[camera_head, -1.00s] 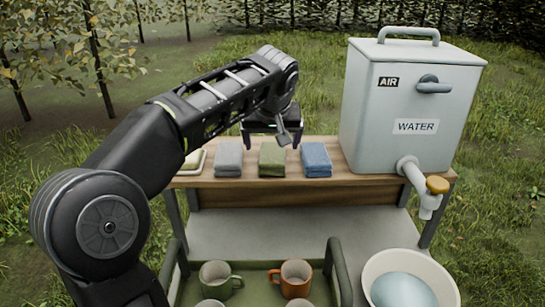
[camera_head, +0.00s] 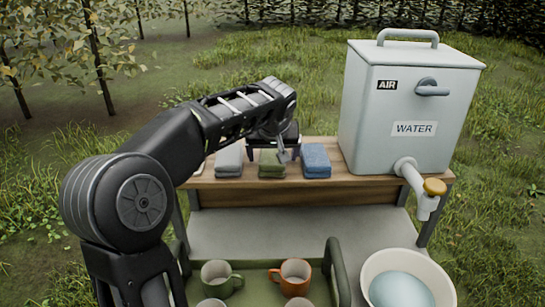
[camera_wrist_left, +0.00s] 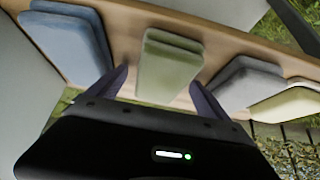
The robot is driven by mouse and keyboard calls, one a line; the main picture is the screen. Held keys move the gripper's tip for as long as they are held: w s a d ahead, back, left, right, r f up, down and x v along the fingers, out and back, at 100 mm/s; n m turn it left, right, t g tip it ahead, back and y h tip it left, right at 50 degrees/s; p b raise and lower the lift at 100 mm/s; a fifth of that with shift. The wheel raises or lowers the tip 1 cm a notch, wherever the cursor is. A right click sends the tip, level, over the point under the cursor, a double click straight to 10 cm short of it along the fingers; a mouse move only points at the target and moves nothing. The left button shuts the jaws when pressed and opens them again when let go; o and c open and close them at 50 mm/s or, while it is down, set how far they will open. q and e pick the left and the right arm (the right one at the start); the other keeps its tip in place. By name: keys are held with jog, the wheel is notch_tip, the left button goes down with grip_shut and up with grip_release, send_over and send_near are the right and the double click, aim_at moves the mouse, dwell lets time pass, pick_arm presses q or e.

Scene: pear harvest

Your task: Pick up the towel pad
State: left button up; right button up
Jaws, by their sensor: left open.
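In the left wrist view the green pad (camera_wrist_left: 168,66) is in the middle, the blue pad (camera_wrist_left: 70,40) at left and the grey pad (camera_wrist_left: 243,82) at right. My left gripper (camera_wrist_left: 160,85) is open, with its fingers apart to either side of the green pad's near end. I cannot tell whether they touch it. In the head view my left gripper (camera_head: 272,150) is just above the green pad, partly hiding it. My right gripper is not in view.
A large water tank (camera_head: 405,105) with a tap (camera_head: 425,190) stands right of the pads. A green tray (camera_head: 340,275) holds several mugs, including an orange one (camera_head: 295,276). A white basin (camera_head: 450,285) sits at lower right. A cream item (camera_wrist_left: 285,104) lies beyond the grey pad.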

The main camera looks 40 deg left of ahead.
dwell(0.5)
pick_arm(q)
jog(key=c, duration=1.5)
